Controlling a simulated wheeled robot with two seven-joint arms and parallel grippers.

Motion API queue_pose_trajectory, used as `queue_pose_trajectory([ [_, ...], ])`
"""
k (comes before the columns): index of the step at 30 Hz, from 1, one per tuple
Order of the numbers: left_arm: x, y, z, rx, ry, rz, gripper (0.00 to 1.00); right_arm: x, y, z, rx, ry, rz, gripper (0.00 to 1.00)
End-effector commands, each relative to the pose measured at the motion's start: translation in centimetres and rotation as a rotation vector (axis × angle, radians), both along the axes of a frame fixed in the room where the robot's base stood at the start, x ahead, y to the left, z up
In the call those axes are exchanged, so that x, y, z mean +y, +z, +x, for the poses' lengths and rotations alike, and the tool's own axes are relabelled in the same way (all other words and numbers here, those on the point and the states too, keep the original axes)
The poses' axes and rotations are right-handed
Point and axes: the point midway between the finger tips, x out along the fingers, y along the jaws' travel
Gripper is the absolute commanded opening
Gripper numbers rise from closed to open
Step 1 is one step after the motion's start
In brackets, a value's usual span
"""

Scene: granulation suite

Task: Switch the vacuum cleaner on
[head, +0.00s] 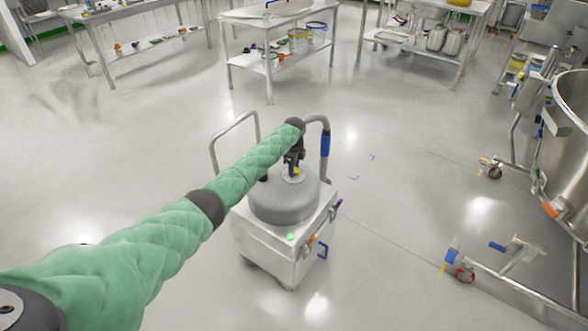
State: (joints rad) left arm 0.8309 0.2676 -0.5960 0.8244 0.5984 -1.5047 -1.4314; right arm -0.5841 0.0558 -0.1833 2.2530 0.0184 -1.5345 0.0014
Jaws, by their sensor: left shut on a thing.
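The vacuum cleaner (285,208) stands on the floor in the middle of the head view. It has a grey round top on a pale square body, with a grey push handle and a hose with a blue grip. A small green light (290,236) shows on its front upper edge. My left gripper (294,169) reaches down onto the top and is shut on a small knob-like switch (296,172) with a yellow part. The fingers and wrist hide most of this switch, so its position cannot be told. My right gripper is not in view.
A large steel vessel (568,150) on a wheeled frame stands at the right, its legs (500,262) reaching across the floor. Steel tables (270,62) with loose items stand at the back. The floor around the vacuum cleaner is mostly clear.

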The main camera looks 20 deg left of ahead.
Motion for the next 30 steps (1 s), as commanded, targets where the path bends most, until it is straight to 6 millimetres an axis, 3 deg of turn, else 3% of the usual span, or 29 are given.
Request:
queue_pose_trajectory([
  [12,0.1,-0.1,0.0,0.0,-0.208,0.001,0.17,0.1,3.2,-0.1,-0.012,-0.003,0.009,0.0],
  [30,0.1,-0.1,0.0,0.0,-0.244,0.001,0.17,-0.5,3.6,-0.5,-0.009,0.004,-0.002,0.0],
])
